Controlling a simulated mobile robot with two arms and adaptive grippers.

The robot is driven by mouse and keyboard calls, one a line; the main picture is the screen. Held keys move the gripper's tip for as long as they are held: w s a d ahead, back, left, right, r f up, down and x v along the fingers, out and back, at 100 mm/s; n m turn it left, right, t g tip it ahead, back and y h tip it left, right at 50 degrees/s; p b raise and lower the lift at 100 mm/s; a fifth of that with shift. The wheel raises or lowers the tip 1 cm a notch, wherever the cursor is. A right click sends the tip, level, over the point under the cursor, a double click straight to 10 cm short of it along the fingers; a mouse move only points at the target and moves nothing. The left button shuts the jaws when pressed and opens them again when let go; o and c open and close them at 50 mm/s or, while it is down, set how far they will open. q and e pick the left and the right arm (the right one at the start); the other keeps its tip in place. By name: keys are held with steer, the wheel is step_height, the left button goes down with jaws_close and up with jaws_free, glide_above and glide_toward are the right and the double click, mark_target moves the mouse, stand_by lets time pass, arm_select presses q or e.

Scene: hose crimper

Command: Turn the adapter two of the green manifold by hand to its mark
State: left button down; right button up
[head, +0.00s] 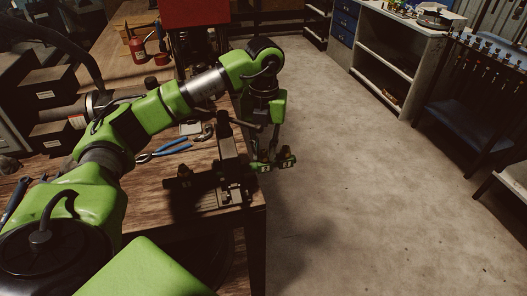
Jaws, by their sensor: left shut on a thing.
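The green manifold (286,161) is a small dark green block with pale spots, beside a black vise-like fixture (231,150) at the table's right edge. My left gripper (268,148) comes down over the manifold from above. It is shut on a small part there, which looks like an adapter of the manifold. The fingers and shadow hide most of that part. Its number and its mark are too small to make out. My right gripper is not in view.
Open concrete floor (350,180) lies right of the bench. A shelf unit (385,60) and a dark blue bench (450,115) stand farther right.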

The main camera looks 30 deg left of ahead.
arm_select(q)
steer(key=c, duration=2)
jaws_free()
steer(key=shift+r, duration=0.1)
step_height(320, 180, up, 5)
steer(key=p, duration=0.3)
steer(key=shift+p, duration=0.3)
